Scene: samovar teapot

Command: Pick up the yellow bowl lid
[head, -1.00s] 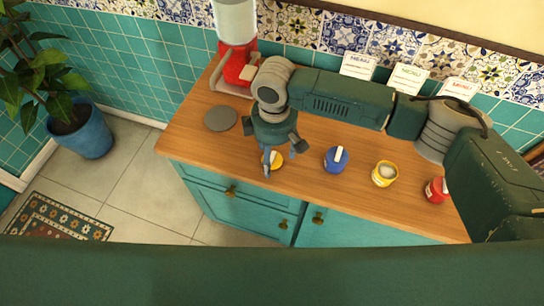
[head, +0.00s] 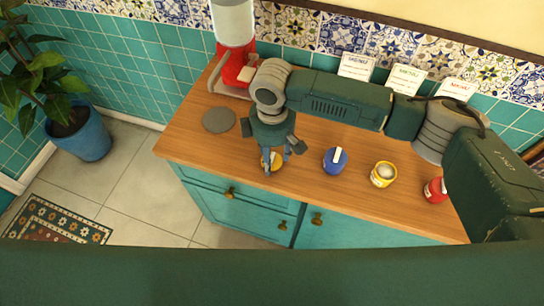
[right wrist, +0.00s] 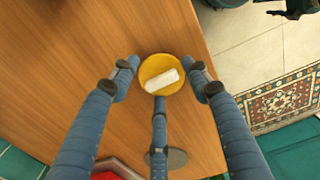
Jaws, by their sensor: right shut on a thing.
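The yellow bowl lid (right wrist: 152,66) is round with a white bar handle on top. In the right wrist view it sits between the blue-grey fingers of my right gripper (right wrist: 162,84), which is shut on it. In the head view the lid (head: 271,161) shows in part near the front edge of the wooden counter, under my right gripper (head: 275,158). The fingers hide much of it there. Whatever is under the lid is hidden. My left gripper is not in view.
A blue lidded bowl (head: 334,161), an open yellow bowl (head: 383,175) and a red lidded bowl (head: 434,190) stand to the right on the counter (head: 185,140). A grey disc (head: 219,120) and a red samovar (head: 239,68) are at the left. Menu cards (head: 406,78) stand behind.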

